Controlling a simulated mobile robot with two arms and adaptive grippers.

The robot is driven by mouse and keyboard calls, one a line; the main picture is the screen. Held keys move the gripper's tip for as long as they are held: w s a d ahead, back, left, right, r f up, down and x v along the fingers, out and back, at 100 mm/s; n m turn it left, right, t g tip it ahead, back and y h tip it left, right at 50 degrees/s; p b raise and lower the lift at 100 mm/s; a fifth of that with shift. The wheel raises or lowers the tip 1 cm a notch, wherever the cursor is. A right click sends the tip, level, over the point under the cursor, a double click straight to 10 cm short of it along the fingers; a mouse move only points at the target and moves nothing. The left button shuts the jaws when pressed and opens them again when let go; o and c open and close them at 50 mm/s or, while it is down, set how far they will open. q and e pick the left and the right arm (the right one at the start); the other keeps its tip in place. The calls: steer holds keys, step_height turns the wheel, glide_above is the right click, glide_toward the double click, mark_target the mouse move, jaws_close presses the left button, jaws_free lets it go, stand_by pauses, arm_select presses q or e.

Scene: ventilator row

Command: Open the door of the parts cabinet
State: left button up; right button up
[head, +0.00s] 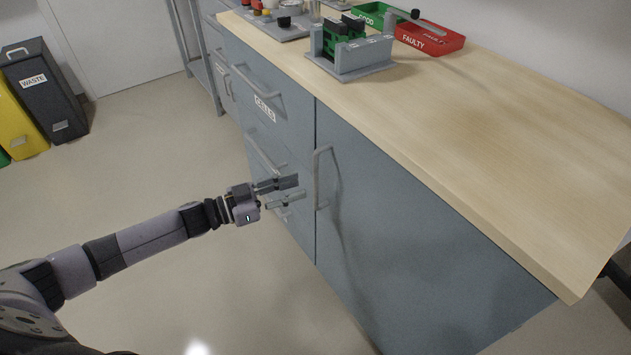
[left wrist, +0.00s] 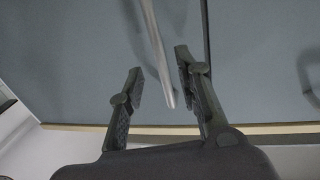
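The parts cabinet's grey-blue door (head: 400,240) is below the wooden worktop and looks closed, flush with the drawer fronts to its left. Its vertical bar handle (head: 317,182) is near the door's left edge. My left gripper (head: 301,187) is open and empty, with its fingers pointing at the handle from the left and just short of it in the head view. In the left wrist view the handle (left wrist: 157,50) runs down between the two open fingertips (left wrist: 160,75). I see no finger touching it. My right gripper is in neither view.
Drawers with bar handles (head: 262,95) are left of the door. On the worktop (head: 500,130) stand a grey-green fixture (head: 350,55), a red FAULTY tray (head: 430,42) and a green GOOD tray (head: 368,16). Waste bins (head: 45,90) are far left. The floor before the cabinet is clear.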

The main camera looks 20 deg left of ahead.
arm_select(q)
steer(key=shift+x, duration=3.2)
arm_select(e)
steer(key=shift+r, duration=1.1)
arm_select(q)
jaws_close()
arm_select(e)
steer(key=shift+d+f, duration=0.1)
